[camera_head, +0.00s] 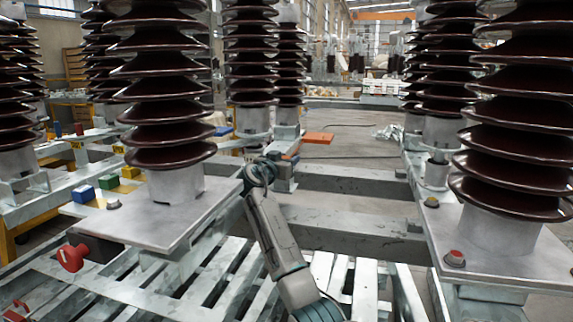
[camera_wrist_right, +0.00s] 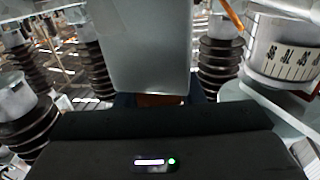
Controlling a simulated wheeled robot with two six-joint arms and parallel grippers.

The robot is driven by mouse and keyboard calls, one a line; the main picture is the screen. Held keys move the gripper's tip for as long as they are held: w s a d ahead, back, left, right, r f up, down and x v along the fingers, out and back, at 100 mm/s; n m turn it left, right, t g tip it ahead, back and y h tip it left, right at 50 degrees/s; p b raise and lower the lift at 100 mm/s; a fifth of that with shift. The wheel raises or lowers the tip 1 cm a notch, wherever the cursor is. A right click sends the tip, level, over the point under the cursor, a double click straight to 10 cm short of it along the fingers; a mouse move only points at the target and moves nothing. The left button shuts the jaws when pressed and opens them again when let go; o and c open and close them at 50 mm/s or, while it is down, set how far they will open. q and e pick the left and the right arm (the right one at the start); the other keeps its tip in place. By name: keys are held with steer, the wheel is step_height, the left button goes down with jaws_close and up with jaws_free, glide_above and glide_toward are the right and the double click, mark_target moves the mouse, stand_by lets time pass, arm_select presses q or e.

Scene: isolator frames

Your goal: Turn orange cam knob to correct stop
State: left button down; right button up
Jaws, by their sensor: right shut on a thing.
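My right arm rises from the bottom centre of the head view, and its gripper (camera_head: 280,160) is at the grey post beside the central beam. The gripper is shut on the orange cam knob (camera_head: 291,156), of which only a small orange part shows there. In the right wrist view a brownish-orange patch of the knob (camera_wrist_right: 158,100) shows between the dark gripper body and a grey block (camera_wrist_right: 150,45). The knob's angle and its stop marks are hidden. An orange flat bar (camera_head: 318,138) sticks out to the right, just behind the post. My left gripper is not in view.
Tall brown ribbed insulators (camera_head: 165,90) stand on both sides on metal plates. A white drum with a scale (camera_wrist_right: 285,48) is at the right in the wrist view.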

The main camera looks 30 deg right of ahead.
stand_by(0.4)
steer(key=o, duration=1)
